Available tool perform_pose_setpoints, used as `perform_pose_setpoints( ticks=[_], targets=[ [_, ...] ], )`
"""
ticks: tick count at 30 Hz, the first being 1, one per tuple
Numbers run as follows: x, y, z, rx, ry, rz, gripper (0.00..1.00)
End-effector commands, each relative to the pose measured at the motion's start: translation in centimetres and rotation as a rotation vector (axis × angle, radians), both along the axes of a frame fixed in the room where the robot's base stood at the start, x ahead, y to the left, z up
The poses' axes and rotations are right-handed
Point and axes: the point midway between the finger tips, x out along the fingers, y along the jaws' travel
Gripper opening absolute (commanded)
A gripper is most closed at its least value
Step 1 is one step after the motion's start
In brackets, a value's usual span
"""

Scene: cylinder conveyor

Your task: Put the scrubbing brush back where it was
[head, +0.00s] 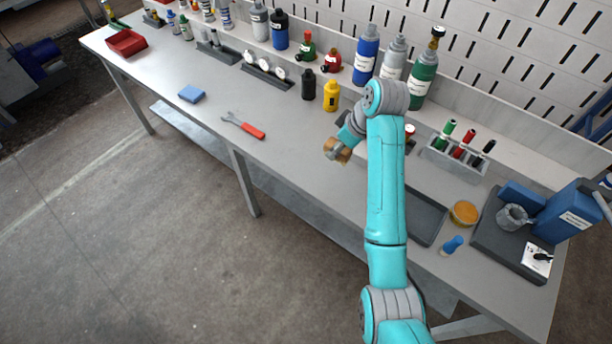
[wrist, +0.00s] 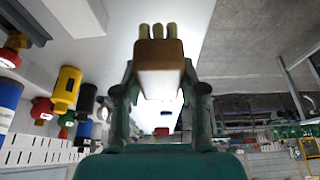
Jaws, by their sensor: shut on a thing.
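The scrubbing brush (wrist: 158,55) is a tan wooden block with thick yellowish bristle tufts at its far end. In the wrist view my gripper (wrist: 157,88) is shut on it, with one finger on either side of the block. In the head view the brush (head: 337,150) shows as a small brown piece at the end of my gripper (head: 343,143), over the middle of the workbench (head: 285,155). My arm hides part of the bench behind it. I cannot tell the exact height of the brush above the bench.
A grey tray (head: 428,218) lies right of my arm, partly hidden, near an amber round dish (head: 464,212). Yellow (head: 331,96) and black (head: 308,85) bottles stand behind the gripper. A red-handled wrench (head: 245,126) and blue sponge (head: 192,93) lie left. The bench front-left of my gripper is clear.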

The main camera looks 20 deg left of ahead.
Motion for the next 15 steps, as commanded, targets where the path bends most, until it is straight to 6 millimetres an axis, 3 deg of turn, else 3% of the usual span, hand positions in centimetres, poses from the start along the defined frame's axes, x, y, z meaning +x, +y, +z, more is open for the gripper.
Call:
perform_pose_setpoints(
  ticks=[4, 12, 15],
  targets=[
    [-0.2, -0.2, -1.0, -0.001, 0.003, 0.000, 0.08],
    [-0.2, -0.2, -5.4, -0.001, 0.003, 0.000, 0.08],
    [-0.2, -0.2, -6.2, 0.000, 0.002, -0.001, 0.08]
  ],
)
